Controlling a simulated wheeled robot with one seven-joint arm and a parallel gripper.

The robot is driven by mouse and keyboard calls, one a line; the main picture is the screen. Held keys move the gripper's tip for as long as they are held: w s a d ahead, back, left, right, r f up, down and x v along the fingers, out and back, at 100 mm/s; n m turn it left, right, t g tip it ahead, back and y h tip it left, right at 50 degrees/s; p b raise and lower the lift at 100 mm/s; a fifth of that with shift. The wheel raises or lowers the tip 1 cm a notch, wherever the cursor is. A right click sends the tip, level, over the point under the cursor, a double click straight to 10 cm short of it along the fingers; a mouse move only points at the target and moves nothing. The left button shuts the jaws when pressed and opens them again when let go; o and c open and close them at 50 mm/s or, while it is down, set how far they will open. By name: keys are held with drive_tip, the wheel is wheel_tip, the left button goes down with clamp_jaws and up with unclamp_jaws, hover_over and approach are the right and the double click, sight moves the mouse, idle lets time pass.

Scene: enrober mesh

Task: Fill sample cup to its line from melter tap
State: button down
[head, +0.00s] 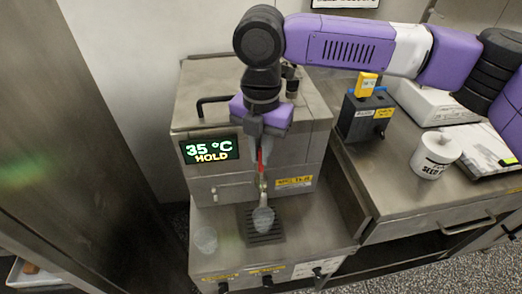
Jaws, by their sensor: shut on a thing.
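The melter (312,172) is a steel box with a lit display (209,149) reading 35 °C HOLD. My gripper (262,160) points down at its front and is shut on the red tap handle (260,157), partly hidden between the fingers. The tap spout (263,184) shows just below. A clear sample cup (263,219) stands under the spout on a dark drip grate (276,238). Its fill line and level are too small to tell. A second clear cup (206,239) stands to the left on the bare steel ledge.
A tall steel panel (75,150) stands close on the left.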

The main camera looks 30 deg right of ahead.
drive_tip(key=shift+s+d+f+t+y, duration=0.2)
drive_tip(key=shift+s+d+t+y, duration=0.05)
drive_tip(key=shift+d+y, duration=0.5)
drive_tip(key=shift+s+d+f+t+y, duration=0.25)
drive_tip(key=shift+d+y, duration=0.3)
drive_tip(key=shift+y, duration=0.3)
drive_tip(key=shift+s+d+f+t+y, duration=0.1)
drive_tip(key=shift+s+d+t+y, duration=0.15)
drive_tip(key=shift+d+y, duration=0.5)
drive_tip(key=c, duration=1.5)
unclamp_jaws()
drive_tip(key=shift+o, duration=0.2)
drive_tip(key=shift+w+r, duration=0.1)
drive_tip(key=v, duration=0.7)
drive_tip(key=shift+r, duration=0.3)
drive_tip(key=shift+d, duration=0.1)
